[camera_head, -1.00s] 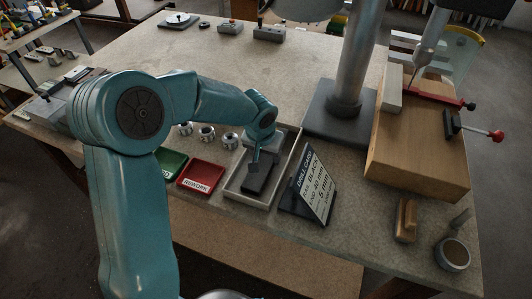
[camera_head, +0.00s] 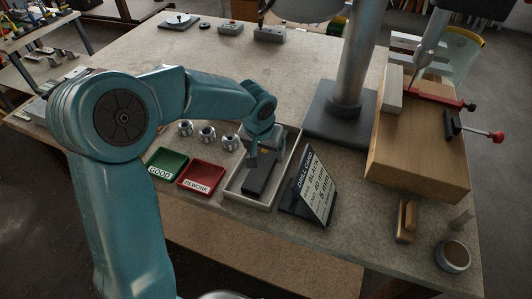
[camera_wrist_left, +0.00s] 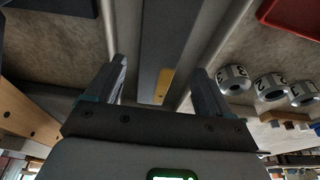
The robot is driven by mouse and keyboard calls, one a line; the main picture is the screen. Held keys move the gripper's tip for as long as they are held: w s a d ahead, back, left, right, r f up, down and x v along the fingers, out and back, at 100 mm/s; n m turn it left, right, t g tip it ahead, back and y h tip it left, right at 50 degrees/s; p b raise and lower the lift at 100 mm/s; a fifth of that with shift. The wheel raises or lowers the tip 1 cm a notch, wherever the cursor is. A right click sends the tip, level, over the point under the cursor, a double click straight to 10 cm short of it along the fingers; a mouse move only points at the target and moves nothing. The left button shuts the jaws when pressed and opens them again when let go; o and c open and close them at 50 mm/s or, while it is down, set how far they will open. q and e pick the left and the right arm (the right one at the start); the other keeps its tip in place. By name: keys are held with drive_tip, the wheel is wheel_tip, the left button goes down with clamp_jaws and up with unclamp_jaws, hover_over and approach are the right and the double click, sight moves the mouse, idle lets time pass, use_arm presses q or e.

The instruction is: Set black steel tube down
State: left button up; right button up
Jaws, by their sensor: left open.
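The black steel tube (camera_head: 259,180) is a dark, straight bar lying lengthwise inside a pale, shallow rectangular tray (camera_head: 291,166). My left gripper (camera_head: 256,163) is over the tray, by the tube's far part, and hides some of it. In the left wrist view, my left gripper (camera_wrist_left: 162,82) has its two fingers spread wide, with a gap on each side of the dark tube (camera_wrist_left: 165,35). A small yellow patch (camera_wrist_left: 163,86) shows between the fingers. My right gripper does not show.
A green GOOD tray (camera_head: 167,163) and a red REWORK tray (camera_head: 202,179) sit left of the pale tray. A drill card (camera_head: 316,187) stands close on its right. Several metal rings (camera_head: 206,134) lie behind the trays. A drill column (camera_head: 349,70) rises behind.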

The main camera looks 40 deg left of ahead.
sight(262, 167)
use_arm(q)
drive_tip(key=v, duration=0.9)
drive_tip(key=shift+f, duration=0.1)
drive_tip(key=shift+d, duration=0.1)
